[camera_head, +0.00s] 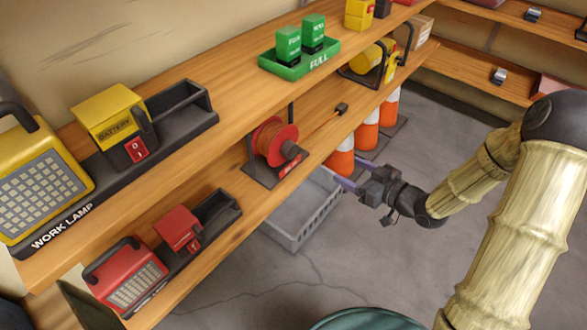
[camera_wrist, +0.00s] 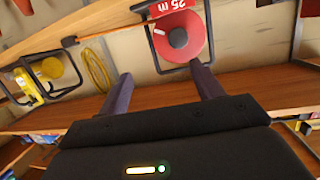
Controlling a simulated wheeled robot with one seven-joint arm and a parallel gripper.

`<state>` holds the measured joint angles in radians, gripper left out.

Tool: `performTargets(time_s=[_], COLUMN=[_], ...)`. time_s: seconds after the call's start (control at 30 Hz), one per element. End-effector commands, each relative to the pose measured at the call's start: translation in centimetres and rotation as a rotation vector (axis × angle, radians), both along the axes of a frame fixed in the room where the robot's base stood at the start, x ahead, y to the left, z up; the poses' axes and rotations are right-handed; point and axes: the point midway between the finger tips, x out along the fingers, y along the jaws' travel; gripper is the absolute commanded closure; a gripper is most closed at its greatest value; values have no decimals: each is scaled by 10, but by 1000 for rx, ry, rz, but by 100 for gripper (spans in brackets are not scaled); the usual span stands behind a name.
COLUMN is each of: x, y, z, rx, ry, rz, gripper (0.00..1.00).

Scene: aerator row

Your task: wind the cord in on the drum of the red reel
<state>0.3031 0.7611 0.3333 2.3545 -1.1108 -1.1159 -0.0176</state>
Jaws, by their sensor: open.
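The red reel (camera_head: 265,134) stands in a dark frame on the lower shelf, with orange-brown cord on its drum and a dark hub knob (camera_head: 291,149) facing the aisle. Some cord (camera_head: 322,122) runs off along the shelf to a dark plug (camera_head: 341,108). In the wrist view the red disc (camera_wrist: 193,48) is ahead, with the cord (camera_wrist: 115,30) stretched left to the plug (camera_wrist: 70,41). My gripper (camera_head: 348,173) is open and empty, in front of the shelf and right of the reel. In the wrist view its fingers (camera_wrist: 163,87) are apart, short of the reel.
A grey crate (camera_head: 300,222) and orange-white cones (camera_head: 367,133) stand on the floor below the shelf. A yellow reel (camera_head: 368,64) is further along. The upper shelf holds a green tray (camera_head: 298,62) and a yellow work lamp (camera_head: 40,190); a red lamp (camera_head: 128,280) is below left.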

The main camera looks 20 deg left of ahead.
Motion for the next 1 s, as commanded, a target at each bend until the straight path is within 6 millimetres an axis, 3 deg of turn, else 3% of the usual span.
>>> performTargets(time_s=[0.03, 0.17, 0.73, 1.0], x=[-3, -10, -14, -2], y=[4, 11, 17, 48], z=[-23, -34, -32, -34], rx=[50, 159, 222, 222], ry=[-12, -45, -65, -65], rz=[25, 79, 110, 111], gripper=[34, 34, 34, 34])
